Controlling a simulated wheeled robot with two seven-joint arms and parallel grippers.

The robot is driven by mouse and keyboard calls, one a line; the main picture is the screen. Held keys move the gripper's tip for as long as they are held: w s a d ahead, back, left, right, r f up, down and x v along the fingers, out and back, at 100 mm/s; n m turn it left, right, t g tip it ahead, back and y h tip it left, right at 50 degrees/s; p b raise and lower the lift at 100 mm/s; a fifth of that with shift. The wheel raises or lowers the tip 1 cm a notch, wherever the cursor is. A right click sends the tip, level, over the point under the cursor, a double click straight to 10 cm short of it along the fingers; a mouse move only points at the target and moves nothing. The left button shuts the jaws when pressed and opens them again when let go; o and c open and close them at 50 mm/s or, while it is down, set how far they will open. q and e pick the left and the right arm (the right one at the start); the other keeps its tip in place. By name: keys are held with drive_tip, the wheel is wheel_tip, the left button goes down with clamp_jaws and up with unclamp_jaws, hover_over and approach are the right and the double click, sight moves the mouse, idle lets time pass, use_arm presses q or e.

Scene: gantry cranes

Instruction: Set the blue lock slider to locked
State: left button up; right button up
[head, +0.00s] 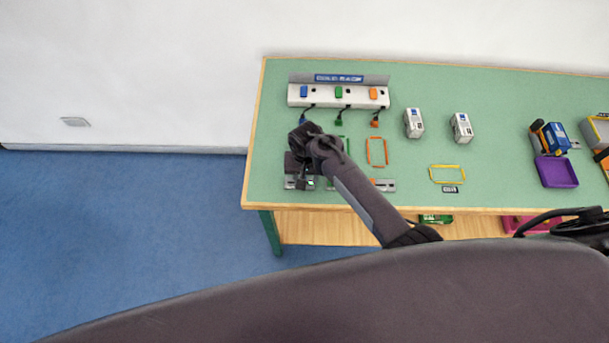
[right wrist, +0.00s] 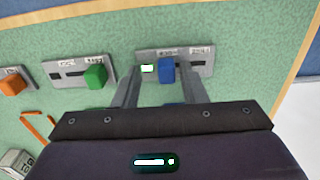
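The blue lock slider (right wrist: 166,70) is a blue knob on a grey slotted plate (right wrist: 203,60). It stands under the left of two labels, which are too small to read surely. A small whitish light with a green edge shows at the plate's left end. My right gripper (right wrist: 160,82) is open, with one finger on each side of the knob; I cannot tell if either touches it. In the head view my right gripper (head: 303,170) is over the plate at the table's front left and hides the knob. My left gripper is not in view.
A green slider (right wrist: 95,77) and an orange slider (right wrist: 12,84) sit beside it on their own plates; the green one stands under its right label. A white rack (head: 338,96) with coloured plugs stands behind. Two grey boxes (head: 413,123) (head: 461,128) stand right of it.

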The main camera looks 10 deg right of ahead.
drive_tip(key=shift+a, duration=0.1)
drive_tip(key=shift+w+r, duration=0.1)
drive_tip(key=shift+r, duration=0.3)
wheel_tip(320, 180, up, 7)
drive_tip(key=shift+b, duration=0.3)
